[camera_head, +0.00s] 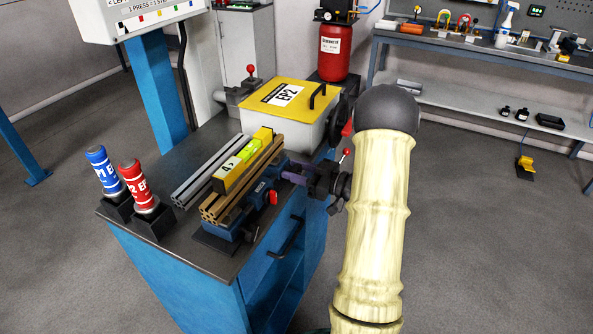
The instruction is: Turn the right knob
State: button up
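My gripper (293,174) reaches in from the right, beside the blue vise-like fixture (245,222) on the bench. Its dark body and purple finger parts show, but they are small and partly overlapped, so I cannot tell whether it is open or holding something. A red knob (272,197) sits on the near right side of the fixture, below and left of my gripper. A red ball (346,152) on a thin rod stands just right of my gripper. Another red part (347,129) shows by the dark wheel at the box. I cannot tell which is the right knob.
A grey box with a yellow EP2 lid (288,94) stands behind the fixture. Blue (104,170) and red (138,186) cylinders stand at the bench's left. Aluminium rails lie beside the fixture. A black handle (287,238) projects from the bench front. Open floor lies right.

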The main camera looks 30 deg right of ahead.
jog(key=c, duration=0.3)
jog(key=n+b, duration=0.2)
jog(key=shift+f+b, duration=0.2)
jog(key=shift+b, duration=0.1)
jog(key=shift+r+n+b, duration=0.2)
jog(key=shift+n+b, duration=0.1)
jog(key=shift+n, duration=0.3)
jog(key=o, duration=1)
jog(key=shift+s, duration=0.1)
